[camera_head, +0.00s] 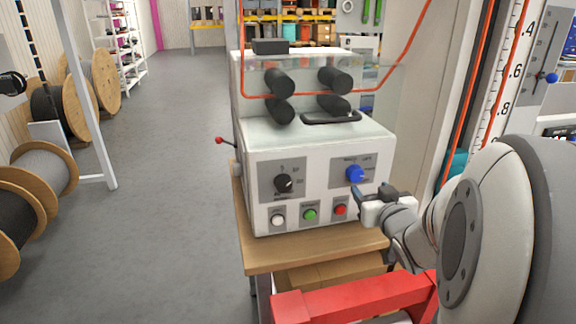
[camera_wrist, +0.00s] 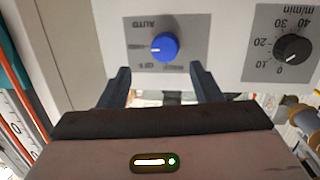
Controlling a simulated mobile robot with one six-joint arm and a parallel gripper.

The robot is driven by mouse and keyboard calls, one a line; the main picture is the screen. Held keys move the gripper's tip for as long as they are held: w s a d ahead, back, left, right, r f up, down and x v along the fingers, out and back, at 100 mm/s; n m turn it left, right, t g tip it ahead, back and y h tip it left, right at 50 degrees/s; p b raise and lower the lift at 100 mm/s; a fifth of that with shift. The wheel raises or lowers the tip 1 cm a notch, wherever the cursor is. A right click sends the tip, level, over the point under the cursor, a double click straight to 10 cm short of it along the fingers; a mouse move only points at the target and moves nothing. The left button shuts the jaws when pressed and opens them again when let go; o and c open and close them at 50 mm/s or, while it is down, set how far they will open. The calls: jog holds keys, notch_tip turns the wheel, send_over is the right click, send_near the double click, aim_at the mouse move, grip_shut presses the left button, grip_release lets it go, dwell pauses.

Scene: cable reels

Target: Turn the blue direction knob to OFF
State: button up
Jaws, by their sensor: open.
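The blue direction knob (camera_head: 355,174) is on a grey plate at the right of the machine's white front panel. In the wrist view, which shows the panel upside down, the knob (camera_wrist: 165,46) sits just beyond and between my fingertips. Its pale mark appears on its left side there, between the upside-down AUTO lettering above and small lettering below that seems to include OFF. The exact setting is hard to read. My gripper (camera_head: 372,190) is open in front of the panel, just below the knob. Its two fingers (camera_wrist: 160,70) appear apart from the knob.
A black speed dial (camera_head: 284,183) is left of the knob. White (camera_head: 278,219), green (camera_head: 310,214) and red (camera_head: 340,209) buttons sit below. Black rollers (camera_head: 335,80) are on top of the machine, which stands on a wooden bench (camera_head: 310,257). Open floor lies left.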

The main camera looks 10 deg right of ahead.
aim_at(357, 178)
jog(key=shift+n+t+y, duration=0.3)
jog(key=shift+t+y, duration=0.4)
jog(key=shift+t, duration=0.1)
jog(key=w, duration=0.2)
jog(key=w+f+b, duration=0.1)
jog(key=w, duration=0.4)
jog(key=shift+w+d+f, duration=0.1)
jog(key=shift+w+f, duration=0.2)
